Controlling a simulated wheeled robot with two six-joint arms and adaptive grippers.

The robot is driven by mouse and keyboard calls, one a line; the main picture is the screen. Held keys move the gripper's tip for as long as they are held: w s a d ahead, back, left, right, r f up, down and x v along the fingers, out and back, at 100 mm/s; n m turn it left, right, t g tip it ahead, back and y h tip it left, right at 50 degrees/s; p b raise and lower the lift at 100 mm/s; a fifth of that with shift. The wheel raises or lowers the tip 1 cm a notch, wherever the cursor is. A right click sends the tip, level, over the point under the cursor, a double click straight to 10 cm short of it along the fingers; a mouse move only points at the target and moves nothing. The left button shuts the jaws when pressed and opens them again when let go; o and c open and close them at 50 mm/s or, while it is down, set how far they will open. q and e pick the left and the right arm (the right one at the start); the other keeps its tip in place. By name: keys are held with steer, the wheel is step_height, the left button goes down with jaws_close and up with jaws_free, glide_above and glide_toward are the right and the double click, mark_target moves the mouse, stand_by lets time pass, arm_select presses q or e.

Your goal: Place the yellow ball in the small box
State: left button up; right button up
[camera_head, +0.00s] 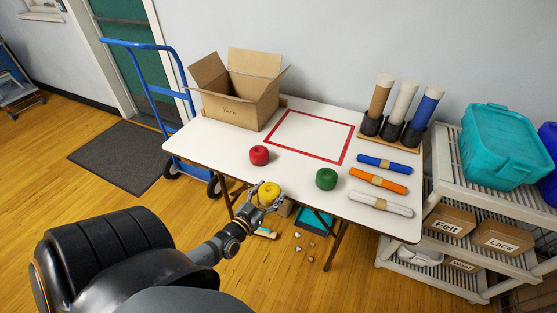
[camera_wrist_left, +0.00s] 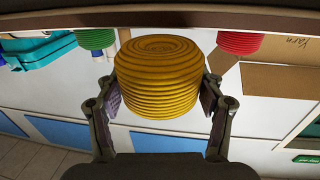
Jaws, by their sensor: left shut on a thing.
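The yellow ball (camera_head: 269,189) is a ribbed, yarn-like roll. My left gripper (camera_head: 268,195) is shut on it and holds it near the table's front edge. The left wrist view shows the yellow ball (camera_wrist_left: 157,78) between the two fingers of my left gripper (camera_wrist_left: 157,95). An open cardboard box (camera_head: 238,105) with handwriting on its front, seemingly "Yarn", stands at the table's back left, its flaps spread. Its inside is mostly hidden. The box also shows in the left wrist view (camera_wrist_left: 282,90). My right gripper is not in view.
A red ball (camera_head: 259,155) and a green ball (camera_head: 326,179) sit on the white table (camera_head: 215,150). A red taped rectangle (camera_head: 349,140) marks bare tabletop. Blue, orange and white rolls (camera_head: 380,204) lie at right. Upright tubes (camera_head: 401,108) stand behind. A shelf (camera_head: 452,185) stands right.

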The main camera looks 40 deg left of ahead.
arm_select(q)
steer(key=shift+s+d, duration=0.1)
steer(key=shift+s, duration=1.35)
